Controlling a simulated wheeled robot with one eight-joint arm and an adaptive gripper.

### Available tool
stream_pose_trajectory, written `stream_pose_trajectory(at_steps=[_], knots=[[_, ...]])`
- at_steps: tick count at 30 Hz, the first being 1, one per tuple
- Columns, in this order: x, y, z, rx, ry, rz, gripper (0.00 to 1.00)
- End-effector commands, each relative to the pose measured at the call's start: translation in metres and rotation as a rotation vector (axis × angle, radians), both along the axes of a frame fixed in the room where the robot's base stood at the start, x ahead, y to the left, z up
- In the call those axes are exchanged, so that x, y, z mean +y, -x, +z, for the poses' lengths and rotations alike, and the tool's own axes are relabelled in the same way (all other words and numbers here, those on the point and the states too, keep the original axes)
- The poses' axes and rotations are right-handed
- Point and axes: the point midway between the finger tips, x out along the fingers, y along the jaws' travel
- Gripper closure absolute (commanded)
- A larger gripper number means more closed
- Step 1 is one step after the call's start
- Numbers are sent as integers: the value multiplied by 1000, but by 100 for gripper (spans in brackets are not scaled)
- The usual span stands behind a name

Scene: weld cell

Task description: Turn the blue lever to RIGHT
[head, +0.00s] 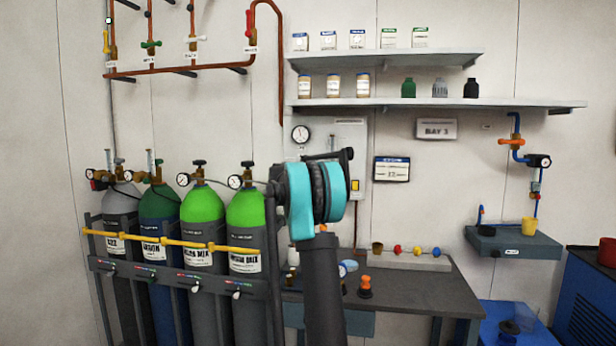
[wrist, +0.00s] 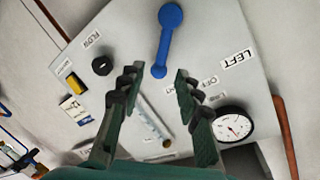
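The blue lever (wrist: 163,42) shows in the wrist view on a light grey panel (wrist: 210,35). Its wide round end is at the top, and its narrow end points down between my fingers. My gripper (wrist: 155,76) is open, with one dark finger on each side of the narrow end. Gaps show on both sides; whether the fingertips reach the lever's depth I cannot tell. A LEFT label (wrist: 240,62) is right of the lever, with an OFF label below it. No RIGHT label is readable. In the head view my arm covers the lever; part of the panel (head: 350,130) shows behind it.
The panel also bears a black knob (wrist: 103,65), a yellow switch (wrist: 75,83) and a round gauge (wrist: 233,125). In the head view, gas cylinders (head: 202,215) stand at left, a workbench (head: 420,290) lies below, and a shelf (head: 430,103) hangs above right.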

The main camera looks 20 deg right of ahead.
Motion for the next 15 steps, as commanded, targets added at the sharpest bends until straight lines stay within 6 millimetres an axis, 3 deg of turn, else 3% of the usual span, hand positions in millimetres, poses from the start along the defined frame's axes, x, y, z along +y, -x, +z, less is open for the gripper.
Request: stream_pose_trajectory(at_steps=[6, 15], knots=[[26, 28, 5, 0, 1, 1, 66], [38, 44, 8, 1, 1, -1, 66]])
